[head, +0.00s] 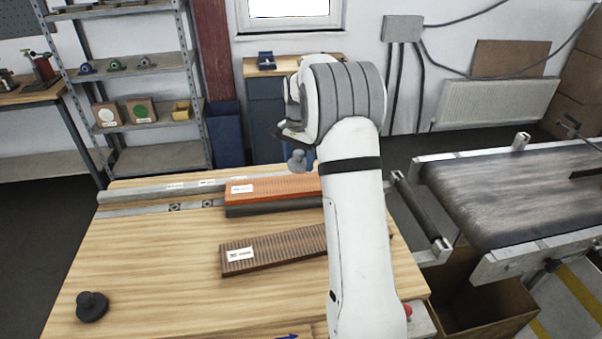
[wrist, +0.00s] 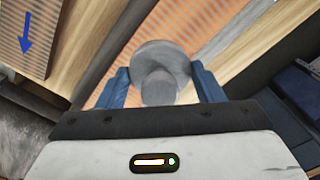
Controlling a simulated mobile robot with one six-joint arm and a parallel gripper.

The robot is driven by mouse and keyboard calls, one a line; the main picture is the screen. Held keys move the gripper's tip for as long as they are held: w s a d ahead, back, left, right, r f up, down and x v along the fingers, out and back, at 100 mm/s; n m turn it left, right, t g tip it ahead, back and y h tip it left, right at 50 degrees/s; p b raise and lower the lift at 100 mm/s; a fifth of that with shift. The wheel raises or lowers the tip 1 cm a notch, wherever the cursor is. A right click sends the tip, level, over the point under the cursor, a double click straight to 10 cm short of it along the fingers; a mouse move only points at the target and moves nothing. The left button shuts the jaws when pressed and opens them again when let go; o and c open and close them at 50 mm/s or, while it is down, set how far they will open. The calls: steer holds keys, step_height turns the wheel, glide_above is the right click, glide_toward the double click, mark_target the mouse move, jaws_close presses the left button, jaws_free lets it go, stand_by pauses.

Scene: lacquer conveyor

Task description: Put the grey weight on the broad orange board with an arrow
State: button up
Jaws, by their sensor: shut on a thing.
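My gripper (head: 305,154) is shut on the grey weight (head: 297,163), a disc with a knob, and holds it in the air near the orange board's far edge. In the wrist view the weight (wrist: 160,58) sits between the blue fingers of my gripper (wrist: 162,82). The orange ribbed board (head: 285,187) has a white label at its left end; my arm hides its right end. It passes beneath the weight in the wrist view (wrist: 124,38). No arrow shows on its visible part. A browner ribbed board (head: 280,251) lies nearer; a blue arrow (wrist: 26,34) shows on it in the wrist view.
A second, darker weight (head: 92,308) stands at the table's front left. Grey rails (head: 150,205) run along the back. Another blue arrow (head: 286,337) is cut off at the bottom edge. A conveyor (head: 510,195) stands right. The table's left middle (head: 150,260) is clear.

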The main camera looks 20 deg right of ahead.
mark_target(300, 183)
steer(key=shift+s+d+f+p, duration=0.1)
steer(key=shift+f+p, duration=0.1)
steer(key=shift+f, duration=1.3)
steer(key=shift+d+f+p, duration=0.1)
steer(key=shift+f+p, duration=0.1)
steer(key=shift+f, duration=1.25)
steer(key=shift+f, duration=0.15)
steer(key=o, duration=1.3)
